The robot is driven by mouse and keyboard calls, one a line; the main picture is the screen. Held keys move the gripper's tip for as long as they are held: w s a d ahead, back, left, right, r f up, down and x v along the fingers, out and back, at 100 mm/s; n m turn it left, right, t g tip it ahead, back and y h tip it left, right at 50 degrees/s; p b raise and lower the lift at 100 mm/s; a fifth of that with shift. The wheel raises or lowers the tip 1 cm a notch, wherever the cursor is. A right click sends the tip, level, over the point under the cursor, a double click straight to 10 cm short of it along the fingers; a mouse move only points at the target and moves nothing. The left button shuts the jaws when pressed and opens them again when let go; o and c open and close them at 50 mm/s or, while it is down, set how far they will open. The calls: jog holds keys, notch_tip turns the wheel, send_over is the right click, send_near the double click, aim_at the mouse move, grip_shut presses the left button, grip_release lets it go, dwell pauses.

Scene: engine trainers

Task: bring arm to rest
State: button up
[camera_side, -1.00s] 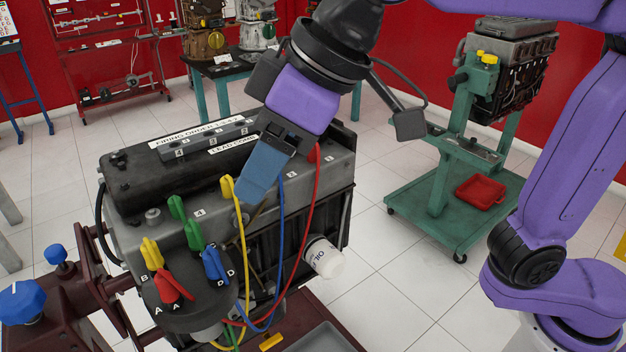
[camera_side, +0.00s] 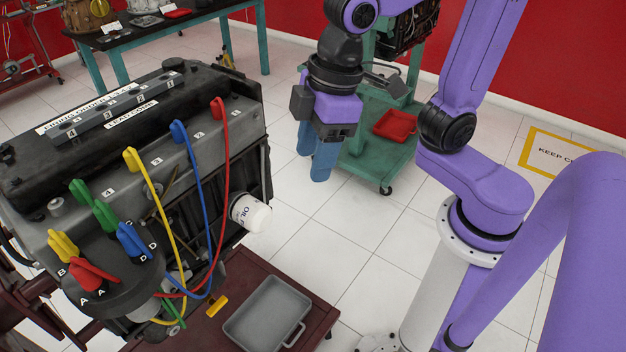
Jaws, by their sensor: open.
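My gripper (camera_side: 315,176) hangs with its blue fingers pointing down over the floor, right of the engine and clear of it. It is open and nothing shows between the fingers. The grey engine (camera_side: 205,130) stands at left with a black cover. Red (camera_side: 219,108), blue (camera_side: 179,132) and yellow (camera_side: 134,160) lead plugs stand along its top edge near the marks 1, 2 and 3. Two green plugs (camera_side: 104,216) stand near the black distributor cap (camera_side: 120,290). Other yellow, red and blue plugs sit on the cap.
A grey tray (camera_side: 268,312) lies on the dark red stand below the engine. A white oil filter (camera_side: 251,213) juts from the engine's side. Behind my gripper stands a green cart (camera_side: 365,165) with a red tray (camera_side: 396,125). Open tiled floor lies between engine and arm.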

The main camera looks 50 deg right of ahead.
jog(key=s+d+f+n+g+h, duration=0.1)
jog(key=s+d+f, duration=0.5)
jog(key=d, duration=0.5)
jog(key=s, duration=0.2)
jog(key=shift+s+d+f, duration=0.15)
jog(key=shift+s+d, duration=0.15)
jog(key=shift+s, duration=0.1)
dwell(0.3)
